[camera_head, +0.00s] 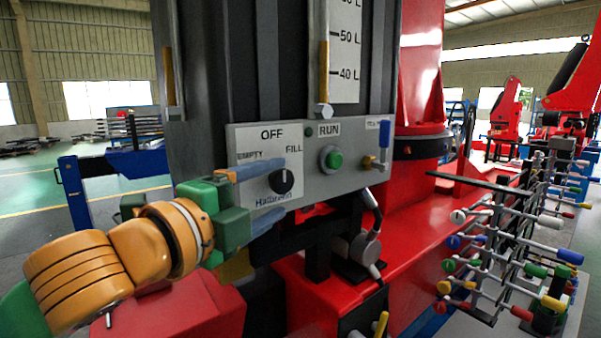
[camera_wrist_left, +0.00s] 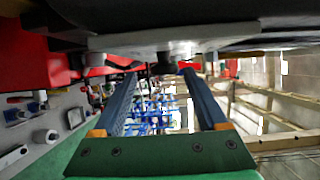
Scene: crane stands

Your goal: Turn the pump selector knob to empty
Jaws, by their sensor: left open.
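The pump selector knob (camera_head: 282,181) is a black round knob with a white mark, on a grey control panel (camera_head: 350,157) labelled OFF, EMPTY and FILL. Its white mark looks roughly upward; the exact setting is hard to tell. My left gripper (camera_head: 279,189) comes in from the left, open, with one blue-grey finger above the knob and one below it. In the left wrist view the two fingers (camera_wrist_left: 160,74) are spread wide, and a dark stub, likely the knob, shows between their tips. Contact with the knob cannot be told. My right gripper is not in view.
A green button (camera_head: 335,160) under RUN and a small valve with a blue handle (camera_head: 384,136) sit right of the knob. A rack of coloured-handled rods (camera_head: 510,250) stands at the right.

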